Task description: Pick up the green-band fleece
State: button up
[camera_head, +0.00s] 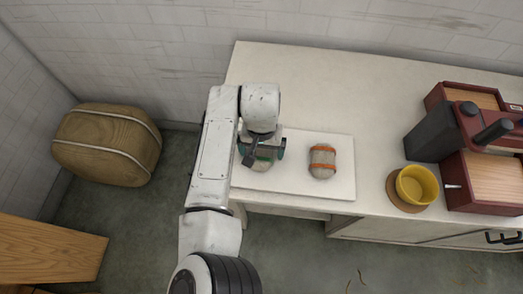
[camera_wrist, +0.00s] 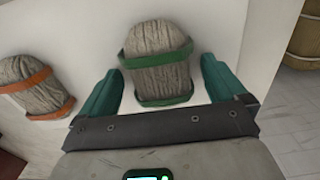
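The green-band fleece (camera_wrist: 157,68) is a grey bundle with two green bands, lying on a white board (camera_head: 285,183). In the wrist view it lies between and just ahead of the fingers of my gripper (camera_wrist: 160,88). The teal fingers are spread to either side of it, with a gap on each side. In the head view my gripper (camera_head: 262,152) is over the left part of the board and hides most of the green-band fleece (camera_head: 258,165).
An orange-band fleece (camera_head: 322,162) lies on the board to the right; it also shows in the wrist view (camera_wrist: 32,82). A yellow pot (camera_head: 416,186) and a dark red machine (camera_head: 480,150) stand further right on the counter (camera_head: 330,85). The counter behind the board is clear.

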jog(key=c, duration=1)
jog(key=shift+r, duration=0.1)
